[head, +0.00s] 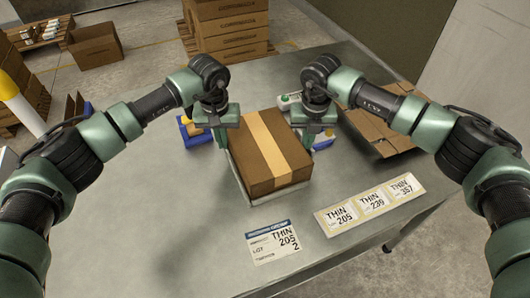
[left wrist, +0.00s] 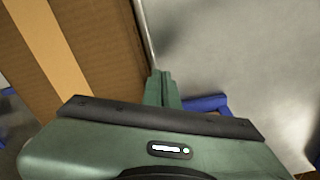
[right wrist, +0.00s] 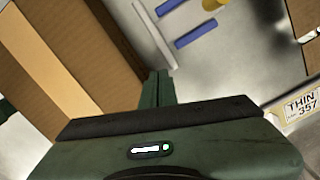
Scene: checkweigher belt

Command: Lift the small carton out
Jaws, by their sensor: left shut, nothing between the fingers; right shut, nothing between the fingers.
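A brown carton (head: 262,160) with a tan tape stripe sits in the middle of the grey table, with a thin pale edge (head: 236,180) showing along its left and front sides. My left gripper (head: 220,126) is shut and empty at the carton's far left side. My right gripper (head: 314,126) is shut and empty at its far right side. The carton's side and tape also show in the left wrist view (left wrist: 95,50) and the right wrist view (right wrist: 80,60), close beside the fingers. Whether either gripper touches the carton I cannot tell.
Blue holders (head: 194,133) stand behind the left gripper. A small box with a green button (head: 288,101) is behind the carton. Flattened cardboard (head: 385,122) lies at right. A lot label (head: 273,243) and a three-label strip (head: 370,205) lie in front. The table's front left is clear.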

